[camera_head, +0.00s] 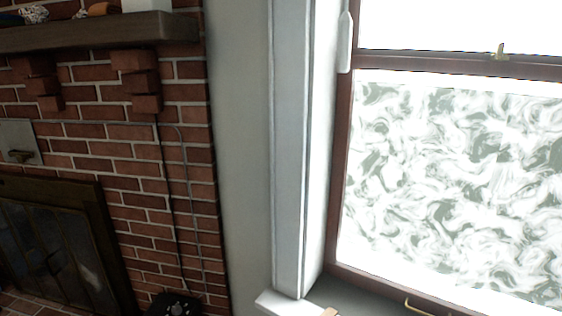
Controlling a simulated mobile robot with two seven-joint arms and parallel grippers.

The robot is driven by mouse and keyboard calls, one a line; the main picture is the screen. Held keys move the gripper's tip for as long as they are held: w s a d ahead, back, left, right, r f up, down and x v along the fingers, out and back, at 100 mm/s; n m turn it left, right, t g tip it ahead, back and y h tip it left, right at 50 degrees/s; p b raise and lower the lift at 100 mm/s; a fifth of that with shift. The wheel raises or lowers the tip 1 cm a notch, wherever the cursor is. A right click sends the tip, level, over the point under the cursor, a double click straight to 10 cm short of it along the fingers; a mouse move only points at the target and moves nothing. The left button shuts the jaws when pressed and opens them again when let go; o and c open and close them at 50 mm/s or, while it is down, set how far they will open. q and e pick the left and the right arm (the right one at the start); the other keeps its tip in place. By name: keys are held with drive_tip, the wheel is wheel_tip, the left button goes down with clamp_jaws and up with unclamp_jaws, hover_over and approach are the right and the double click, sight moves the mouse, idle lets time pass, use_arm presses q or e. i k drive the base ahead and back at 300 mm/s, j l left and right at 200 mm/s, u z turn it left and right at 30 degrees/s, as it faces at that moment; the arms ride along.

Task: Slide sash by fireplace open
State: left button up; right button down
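The sash window (341,190) by the fireplace fills the right side of the head view. Its lower sash has a dark brown frame around a marbled white and grey-green pane (450,180). The meeting rail (430,66) runs across near the top, with a small brass latch (500,52) on it. A brass handle (417,307) sits low on the sash, partly cut off by the bottom edge of the view. The lower sash appears to be down at the sill. Neither of my grippers is in view.
A brick fireplace (140,190) with a wooden mantel (95,33) and a dark firebox screen (55,255) stands at left. White window trim (288,150) and a sill end (285,303) are between. A dark round object (176,304) is low by the bricks.

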sight(419, 302)
drive_tip(key=k+l+z, duration=0.1)
drive_tip(key=l+z, duration=0.2)
drive_tip(key=l, duration=0.7)
drive_tip(key=l+z, duration=0.3)
drive_tip(key=l, duration=0.7)
